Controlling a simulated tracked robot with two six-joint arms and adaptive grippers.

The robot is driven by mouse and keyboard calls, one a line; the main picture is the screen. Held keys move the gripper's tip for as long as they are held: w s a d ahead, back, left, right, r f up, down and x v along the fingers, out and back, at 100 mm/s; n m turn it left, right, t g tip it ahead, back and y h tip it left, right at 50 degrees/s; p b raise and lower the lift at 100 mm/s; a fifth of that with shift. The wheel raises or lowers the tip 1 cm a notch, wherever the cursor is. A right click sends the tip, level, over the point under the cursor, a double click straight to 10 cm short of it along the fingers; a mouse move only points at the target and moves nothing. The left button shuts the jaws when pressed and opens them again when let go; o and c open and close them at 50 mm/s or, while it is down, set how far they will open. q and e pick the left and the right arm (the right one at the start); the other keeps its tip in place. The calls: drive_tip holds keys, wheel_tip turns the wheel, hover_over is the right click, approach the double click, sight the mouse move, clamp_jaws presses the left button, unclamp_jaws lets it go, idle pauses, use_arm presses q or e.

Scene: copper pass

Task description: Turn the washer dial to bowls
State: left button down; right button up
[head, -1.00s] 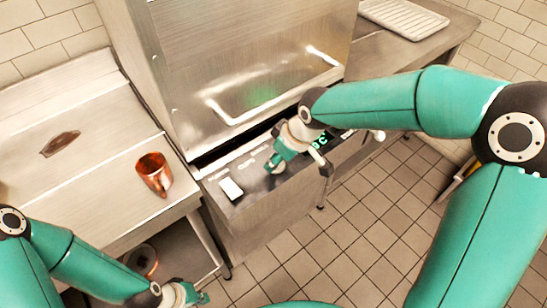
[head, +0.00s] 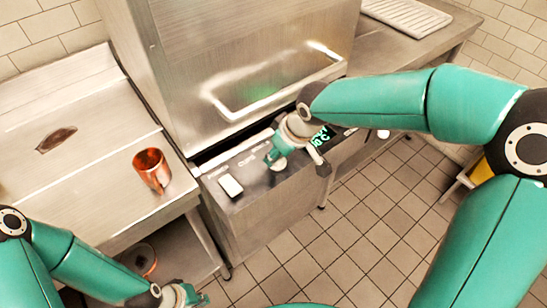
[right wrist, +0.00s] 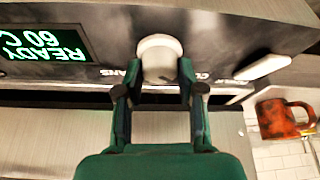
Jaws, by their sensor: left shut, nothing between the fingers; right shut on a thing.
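The washer dial (right wrist: 159,58) is a pale round knob on the dark control panel (right wrist: 220,45) of the steel dishwasher (head: 240,75). In the right wrist view my right gripper (right wrist: 160,88) has its two fingers closed on either side of the dial. In the head view my right gripper (head: 278,158) reaches down to the panel and largely hides the dial. Printed labels beside the dial are partly covered and I cannot read which setting it points to. My left gripper (head: 190,297) is shut and empty at the bottom edge, away from the washer.
A green display (right wrist: 42,45) reads READY 60 C, upside down in the wrist view. A white switch (head: 230,185) sits on the panel. A copper mug (head: 151,170) stands on the left steel counter (head: 95,195). A white rack (head: 405,17) lies on the right counter.

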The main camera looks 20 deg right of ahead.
drive_tip(key=m+b, duration=0.1)
drive_tip(key=b, duration=0.1)
drive_tip(key=m+h+b, duration=0.1)
drive_tip(key=m+b, duration=0.1)
drive_tip(key=f+m+b, duration=0.1)
drive_tip(key=m+b, duration=0.1)
drive_tip(key=shift+s+a+h+b, duration=0.15)
drive_tip(key=shift+s+h+b, duration=0.15)
drive_tip(key=shift+h+b, duration=0.1)
drive_tip(key=m+h+b, duration=0.1)
drive_tip(key=m+b, duration=0.1)
drive_tip(key=shift+m, duration=0.4)
drive_tip(key=shift+a+r+m+h+b, duration=0.15)
drive_tip(key=shift+m+h+b, duration=0.4)
drive_tip(key=shift+m, duration=0.65)
drive_tip(key=shift+r, duration=0.1)
drive_tip(key=o, duration=1)
drive_tip(key=shift+o, duration=0.7)
drive_tip(key=shift+r, duration=0.1)
drive_tip(key=shift+r, duration=0.1)
